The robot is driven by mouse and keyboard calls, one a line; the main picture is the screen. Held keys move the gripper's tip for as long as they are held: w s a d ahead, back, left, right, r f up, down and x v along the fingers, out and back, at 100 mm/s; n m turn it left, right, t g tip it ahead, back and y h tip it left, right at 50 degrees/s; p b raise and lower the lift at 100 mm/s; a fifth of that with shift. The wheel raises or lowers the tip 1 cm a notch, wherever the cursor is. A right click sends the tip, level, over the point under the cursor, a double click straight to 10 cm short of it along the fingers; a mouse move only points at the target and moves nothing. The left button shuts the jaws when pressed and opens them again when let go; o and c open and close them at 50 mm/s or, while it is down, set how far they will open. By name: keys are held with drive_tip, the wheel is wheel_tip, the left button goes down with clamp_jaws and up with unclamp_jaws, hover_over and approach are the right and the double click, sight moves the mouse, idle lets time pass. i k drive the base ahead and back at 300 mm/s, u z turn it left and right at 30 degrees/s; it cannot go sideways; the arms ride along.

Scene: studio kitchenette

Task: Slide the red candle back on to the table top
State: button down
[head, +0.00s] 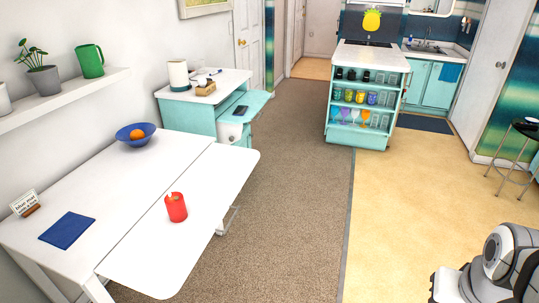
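The red candle (176,208) stands on the white table top (135,180), on the long front leaf to the right of the seam. Its base appears to rest fully on the surface, with bare white leaf between it and the right edge. It looks about upright, with a pale top. My gripper is not in view. Part of my grey and white arm shows at the bottom right corner, far from the candle across the floor.
A blue bowl with an orange (136,134), a blue mat (67,229) and a small sign (25,203) are on the table. A teal cabinet (204,108) stands behind it. The floor (290,200) right of the table is clear. A shelved island (366,95) stands further back.

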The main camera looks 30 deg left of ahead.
sight(177, 211)
drive_tip(key=z, duration=0.05)
drive_tip(key=i, duration=1.9)
drive_tip(key=u, duration=3.35)
drive_tip(key=i, duration=1)
drive_tip(key=z, duration=0.05)
